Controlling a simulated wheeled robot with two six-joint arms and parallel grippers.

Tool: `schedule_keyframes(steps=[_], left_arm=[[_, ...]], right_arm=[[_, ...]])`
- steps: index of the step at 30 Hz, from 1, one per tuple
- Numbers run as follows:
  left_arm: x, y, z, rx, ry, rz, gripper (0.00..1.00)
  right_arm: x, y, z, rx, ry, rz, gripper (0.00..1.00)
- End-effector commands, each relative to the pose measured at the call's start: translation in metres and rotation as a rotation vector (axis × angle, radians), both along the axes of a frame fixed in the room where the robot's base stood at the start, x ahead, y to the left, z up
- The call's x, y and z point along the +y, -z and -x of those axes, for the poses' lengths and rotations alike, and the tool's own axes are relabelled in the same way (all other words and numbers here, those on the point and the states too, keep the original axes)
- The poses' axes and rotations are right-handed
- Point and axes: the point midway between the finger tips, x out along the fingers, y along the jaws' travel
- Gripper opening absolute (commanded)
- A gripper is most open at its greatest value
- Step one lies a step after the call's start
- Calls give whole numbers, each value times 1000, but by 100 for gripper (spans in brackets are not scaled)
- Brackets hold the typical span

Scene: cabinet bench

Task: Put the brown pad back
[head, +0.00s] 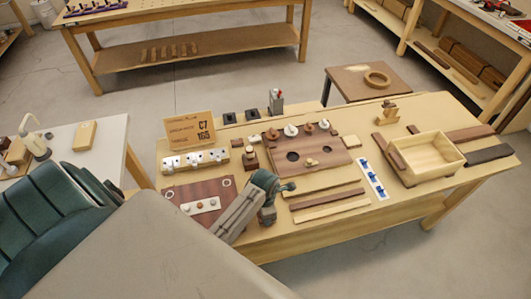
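Several brown flat pieces lie on the wooden bench, and I cannot tell which is the brown pad. A reddish-brown panel (177,193) lies at the front left with a white strip on it. A brown board (331,158) with dark holes and knobs lies mid-bench. Brown strips (327,204) lie in front of it. A brown piece (469,133) and a darker one (490,154) lie at the right end. My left gripper (288,187) is above the bench beside the reddish-brown panel; its fingers are too small to read. My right gripper is not in view.
An open wooden box (446,154) stands at the right. A white strip with blue parts (373,180) lies left of it. A sign (189,130) and a block with white knobs (195,160) stand at the left. A low table (340,80) with a ring is behind.

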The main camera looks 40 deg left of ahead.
Motion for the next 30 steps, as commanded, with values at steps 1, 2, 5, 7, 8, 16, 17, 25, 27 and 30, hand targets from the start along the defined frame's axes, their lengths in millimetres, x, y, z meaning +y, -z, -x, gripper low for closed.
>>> schedule_keyframes(steps=[1,2,5,7,8,16,17,25,27,30], left_arm=[[0,2,0,1,0,1,7],[0,5,-1,0,0,0,7],[0,10,-1,-2,0,1,7],[0,11,-1,-3,0,0,7],[0,11,-1,-3,0,0,7],[0,13,-1,-3,0,0,52],[0,13,-1,-3,0,0,58],[0,12,-1,-3,0,0,64],[0,11,-1,-3,1,0,64],[0,5,-2,-6,1,0,64]], right_arm=[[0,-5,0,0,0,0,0],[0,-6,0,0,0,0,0],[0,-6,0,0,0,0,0],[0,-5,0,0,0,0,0],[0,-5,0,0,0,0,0],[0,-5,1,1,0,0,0],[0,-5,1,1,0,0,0],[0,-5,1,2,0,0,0],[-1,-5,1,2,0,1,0],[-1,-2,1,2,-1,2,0]])
